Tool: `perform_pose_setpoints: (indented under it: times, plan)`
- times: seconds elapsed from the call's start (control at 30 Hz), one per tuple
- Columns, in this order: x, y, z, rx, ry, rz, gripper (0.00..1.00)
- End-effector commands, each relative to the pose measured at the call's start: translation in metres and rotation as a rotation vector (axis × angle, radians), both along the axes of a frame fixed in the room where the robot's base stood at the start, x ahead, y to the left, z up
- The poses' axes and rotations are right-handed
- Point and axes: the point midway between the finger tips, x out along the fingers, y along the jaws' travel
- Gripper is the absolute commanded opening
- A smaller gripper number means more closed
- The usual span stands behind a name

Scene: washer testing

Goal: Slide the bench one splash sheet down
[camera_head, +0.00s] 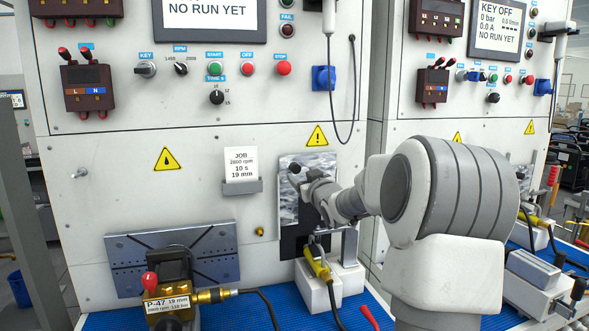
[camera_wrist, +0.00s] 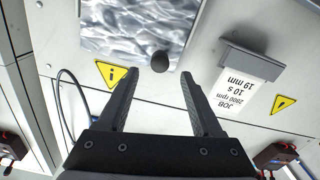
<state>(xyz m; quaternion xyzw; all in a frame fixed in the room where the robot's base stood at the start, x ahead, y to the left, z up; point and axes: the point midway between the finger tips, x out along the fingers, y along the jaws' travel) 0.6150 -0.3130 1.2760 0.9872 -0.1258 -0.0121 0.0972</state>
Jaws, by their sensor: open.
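The bench one splash sheet (camera_head: 320,163) is a rippled, see-through grey panel on the front of the near bench. A dark panel area (camera_head: 290,243) shows below it. A black knob (camera_head: 295,168) sits at the sheet's upper left. In the wrist view, which is upside down, the sheet (camera_wrist: 130,25) fills the top middle and the knob (camera_wrist: 160,62) stands near its edge. My gripper (camera_head: 308,182) is in front of the sheet, close to the knob. In the wrist view my gripper (camera_wrist: 160,76) is open, its fingertips on either side of the knob; contact is not visible.
A job card holder (camera_head: 242,187) is left of the sheet. A pump (camera_head: 170,283) labelled P-47 and a slotted plate (camera_head: 205,250) are lower left. A yellow-handled tool (camera_head: 318,267) and white blocks (camera_head: 318,292) stand below the sheet. A cable (camera_head: 352,90) hangs above. A second bench (camera_head: 465,85) is at right.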

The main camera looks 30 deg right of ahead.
Motion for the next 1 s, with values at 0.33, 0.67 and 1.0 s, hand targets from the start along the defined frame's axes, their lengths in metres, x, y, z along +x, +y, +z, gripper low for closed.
perform_pose_setpoints:
  times: [0.33, 0.67, 1.0]
  plan:
    - [0.056, -0.014, 0.001, 0.002, 0.0, 0.001, 0.67]
    - [0.076, -0.02, 0.0, 0.0, 0.0, 0.0, 0.67]
    - [0.077, -0.02, 0.0, 0.0, 0.001, -0.001, 0.53]
